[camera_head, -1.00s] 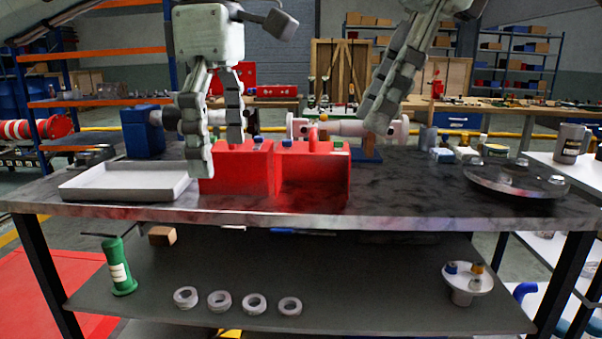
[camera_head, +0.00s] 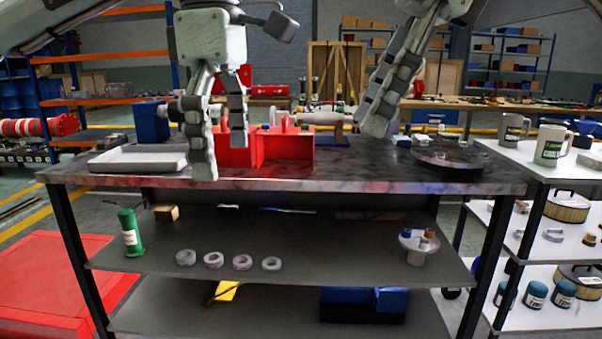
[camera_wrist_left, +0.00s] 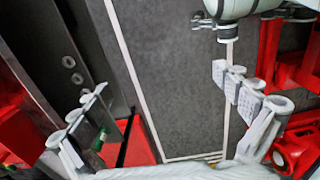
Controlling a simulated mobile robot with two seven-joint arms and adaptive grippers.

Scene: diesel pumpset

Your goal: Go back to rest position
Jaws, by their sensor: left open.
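My left gripper (camera_head: 222,160) is open and empty in the head view. It hangs in front of the near edge of the dark workbench (camera_head: 350,183), overlapping the red open box (camera_head: 285,155) in the picture. In the left wrist view the two fingers of my left gripper (camera_wrist_left: 155,95) stand well apart with nothing between them; grey floor shows there. My right gripper (camera_head: 378,128) points down and left, above the bench in the picture. It is seen side-on, and whether its fingers are apart is unclear. I see nothing held in it.
The bench carries a white tray (camera_head: 110,164) and a dark round plate (camera_head: 447,160). A green bottle (camera_head: 130,235) and several grey rings stand on its shelf.

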